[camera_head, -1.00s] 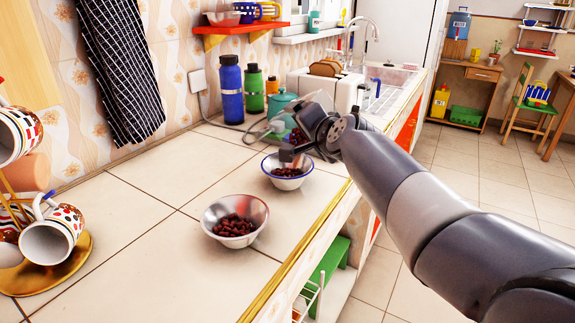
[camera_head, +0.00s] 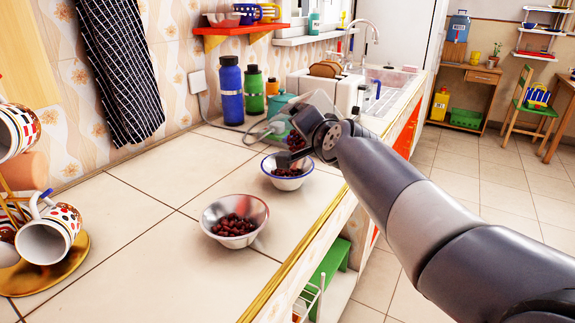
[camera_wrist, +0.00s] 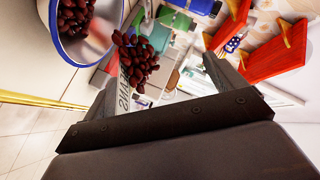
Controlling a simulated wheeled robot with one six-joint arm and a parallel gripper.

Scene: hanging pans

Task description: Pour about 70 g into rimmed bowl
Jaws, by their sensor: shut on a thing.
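The blue-rimmed bowl (camera_head: 287,183) stands on the counter with dark red beans in it. Part of it shows at the upper left of the wrist view (camera_wrist: 52,40). My gripper (camera_head: 296,152) is shut on a see-through container of beans (camera_head: 318,103), tilted above and beside the bowl. In the wrist view the beans (camera_wrist: 135,65) lie bunched in it beside the bowl's rim, near a lettered label (camera_wrist: 125,85). My gripper hides part of the container. Whether beans are falling cannot be told.
A plain metal bowl (camera_head: 234,241) of beans stands nearer on the counter. Behind are a teal pot (camera_head: 280,103), blue bottle (camera_head: 230,90), green bottle (camera_head: 254,90) and toaster (camera_head: 325,85). A mug rack stands left. The counter's gold edge (camera_head: 290,265) is close on the right.

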